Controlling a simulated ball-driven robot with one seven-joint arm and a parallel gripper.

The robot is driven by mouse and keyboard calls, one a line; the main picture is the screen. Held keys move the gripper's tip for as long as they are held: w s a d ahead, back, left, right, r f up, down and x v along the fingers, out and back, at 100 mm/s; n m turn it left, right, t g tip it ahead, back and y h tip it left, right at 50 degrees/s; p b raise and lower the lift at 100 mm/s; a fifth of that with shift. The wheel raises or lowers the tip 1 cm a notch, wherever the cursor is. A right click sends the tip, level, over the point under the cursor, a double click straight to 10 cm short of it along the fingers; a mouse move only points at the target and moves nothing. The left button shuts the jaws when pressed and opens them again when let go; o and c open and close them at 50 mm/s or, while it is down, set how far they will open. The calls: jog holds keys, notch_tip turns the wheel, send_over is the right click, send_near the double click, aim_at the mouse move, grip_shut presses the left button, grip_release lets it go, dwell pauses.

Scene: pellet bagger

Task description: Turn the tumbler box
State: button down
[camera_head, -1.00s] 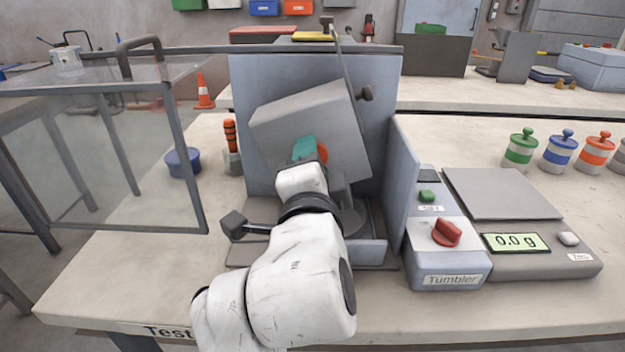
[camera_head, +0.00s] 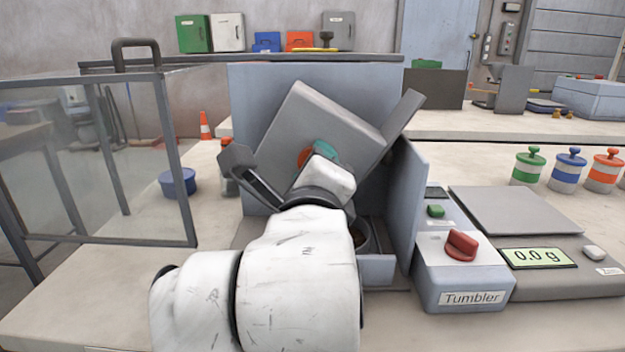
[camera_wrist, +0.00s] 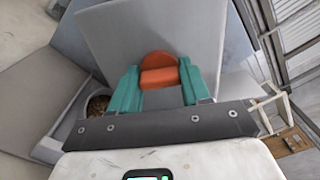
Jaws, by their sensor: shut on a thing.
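The tumbler box (camera_head: 325,110) is a grey box in front of the blue-grey back panel, tilted with its upper edge sloping down to the right. A flat grey flap (camera_head: 404,114) sticks out at its upper right. An orange round knob (camera_head: 305,156) is on its near face. My gripper (camera_head: 325,150) has teal fingers at this knob. In the wrist view my gripper (camera_wrist: 159,78) is shut on the orange knob (camera_wrist: 158,72), a finger on each side, with the grey box face (camera_wrist: 150,28) behind. My arm hides the box's lower part.
A side panel (camera_head: 407,200) stands close on the right, beside the Tumbler control box (camera_head: 462,275) with its red knob. A scale (camera_head: 545,256) reads 0.0 g. A clear-sided guard (camera_head: 150,160) is at left. A dish with brown pellets (camera_wrist: 98,104) sits below the box.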

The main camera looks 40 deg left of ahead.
jog(key=shift+f+m+b, duration=0.2)
jog(key=shift+m+b, duration=0.1)
jog(key=shift+m, duration=0.4)
jog(key=c, duration=0.5)
grip_release()
jog(key=shift+r, duration=0.1)
jog(key=shift+d, duration=0.1)
jog(key=p+v, duration=0.1)
jog(key=v, duration=0.9)
jog(key=shift+s+d, duration=0.2)
jog(key=shift+s, duration=0.1)
